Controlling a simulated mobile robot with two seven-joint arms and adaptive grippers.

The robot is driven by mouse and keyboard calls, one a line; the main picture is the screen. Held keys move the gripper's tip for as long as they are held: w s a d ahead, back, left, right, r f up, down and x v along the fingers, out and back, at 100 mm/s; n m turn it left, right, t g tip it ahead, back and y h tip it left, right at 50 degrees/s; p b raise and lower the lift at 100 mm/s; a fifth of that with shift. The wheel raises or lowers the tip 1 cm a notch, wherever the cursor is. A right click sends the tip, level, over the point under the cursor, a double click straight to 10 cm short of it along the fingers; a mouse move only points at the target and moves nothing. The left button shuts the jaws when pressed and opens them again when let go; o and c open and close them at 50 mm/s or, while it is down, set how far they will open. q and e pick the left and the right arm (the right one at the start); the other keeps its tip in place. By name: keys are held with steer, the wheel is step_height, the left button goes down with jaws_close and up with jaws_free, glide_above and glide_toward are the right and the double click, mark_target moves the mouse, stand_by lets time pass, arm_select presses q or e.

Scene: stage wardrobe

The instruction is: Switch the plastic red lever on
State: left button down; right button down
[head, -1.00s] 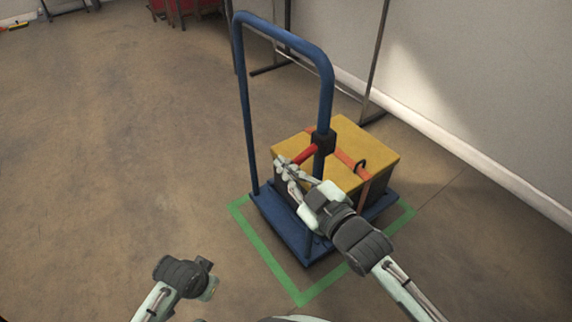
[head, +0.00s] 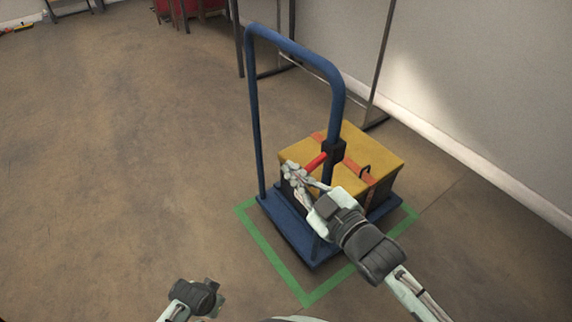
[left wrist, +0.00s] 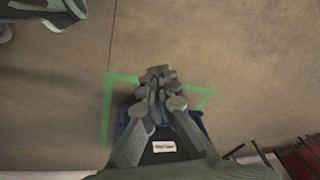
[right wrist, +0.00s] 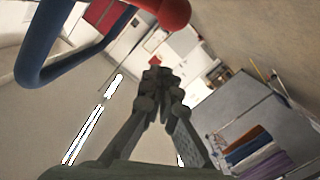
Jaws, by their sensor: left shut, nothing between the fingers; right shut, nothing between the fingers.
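The red lever (head: 316,162) sticks out to the left from a black block (head: 333,150) on the upright of a blue trolley handle (head: 300,52). Its rounded red end shows large at the top of the right wrist view (right wrist: 174,12). My right gripper (head: 290,170) is shut and empty, close to the lever's free end; I cannot tell whether they touch. My left gripper is shut and empty in the left wrist view (left wrist: 157,75), away from the lever. In the head view the left fingers are mostly hidden behind the wrist.
A yellow-topped box (head: 372,148) with an orange strap sits on the blue trolley base (head: 285,222). Green tape (head: 322,290) marks the floor around it. A metal frame (head: 378,70) and the wall (head: 490,90) stand behind.

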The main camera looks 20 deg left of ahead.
steer(key=v, duration=0.7)
steer(key=shift+d, duration=0.1)
